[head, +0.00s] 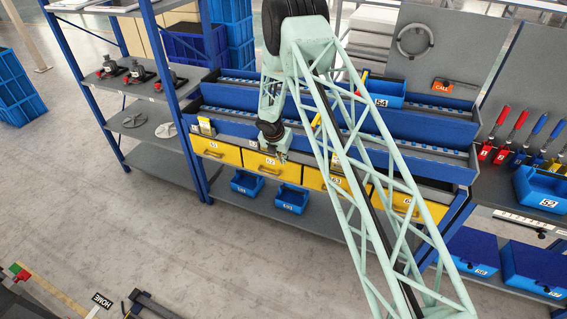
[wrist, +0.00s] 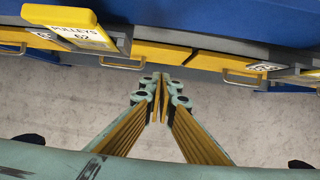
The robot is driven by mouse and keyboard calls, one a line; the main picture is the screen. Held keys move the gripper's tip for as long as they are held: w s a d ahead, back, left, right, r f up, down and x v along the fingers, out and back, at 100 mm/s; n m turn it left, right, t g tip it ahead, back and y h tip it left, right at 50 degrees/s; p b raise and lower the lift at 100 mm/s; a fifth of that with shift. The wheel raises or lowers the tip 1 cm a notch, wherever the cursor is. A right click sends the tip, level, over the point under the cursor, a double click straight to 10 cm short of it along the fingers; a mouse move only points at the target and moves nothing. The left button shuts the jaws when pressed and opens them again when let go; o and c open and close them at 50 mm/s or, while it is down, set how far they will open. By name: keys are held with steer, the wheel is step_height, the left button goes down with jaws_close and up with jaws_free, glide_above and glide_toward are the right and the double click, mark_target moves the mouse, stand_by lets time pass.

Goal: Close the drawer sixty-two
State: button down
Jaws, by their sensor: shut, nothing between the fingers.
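Drawer 62 (head: 272,164) is a yellow drawer in the row under the blue shelf bins, between drawer 61 (head: 214,150) and drawer 63 (head: 326,180). In the head view its front looks nearly in line with its neighbours; I cannot tell how far out it is. My gripper (head: 282,157) is in front of the row near drawer 62. In the wrist view my gripper (wrist: 158,78) is shut and empty, its tips just short of the yellow fronts. A yellow tag reading PULLEYS 62 (wrist: 75,28) is at the upper left there.
Two drawer handles show in the wrist view, one left (wrist: 122,64) and one right (wrist: 245,79) of my fingertips. Blue bins (head: 291,198) stand on the grey shelf below the drawers. My lattice arm hides part of the right drawers. The floor in front is clear.

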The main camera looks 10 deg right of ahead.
steer(key=shift+v, duration=0.85)
steer(key=shift+r, duration=0.1)
